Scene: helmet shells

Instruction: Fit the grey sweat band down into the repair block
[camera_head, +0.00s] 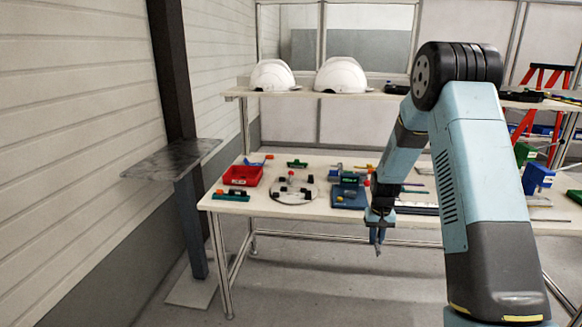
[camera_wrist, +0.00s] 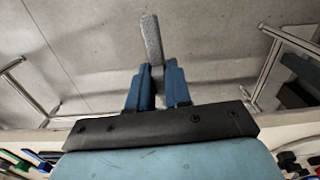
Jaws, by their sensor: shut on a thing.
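My gripper (camera_head: 377,236) hangs past the front edge of the workbench, pointing down. In the wrist view its two blue fingers (camera_wrist: 157,76) are shut on a grey bar-like piece, which looks like the grey sweat band (camera_wrist: 152,40). The band sticks out beyond the fingertips, slightly tilted, with only the floor behind it. A blue block with a green part on it (camera_head: 348,197) stands on the bench, left of and behind the gripper. I cannot tell for sure whether this is the repair block.
The workbench (camera_head: 235,205) also carries a red bin (camera_head: 242,176), a round pale plate with dark pieces (camera_head: 296,190) and several small coloured parts. White helmet shells (camera_head: 341,76) sit on the shelf behind. A dark post with a plate (camera_head: 172,158) stands left. The floor before the bench is clear.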

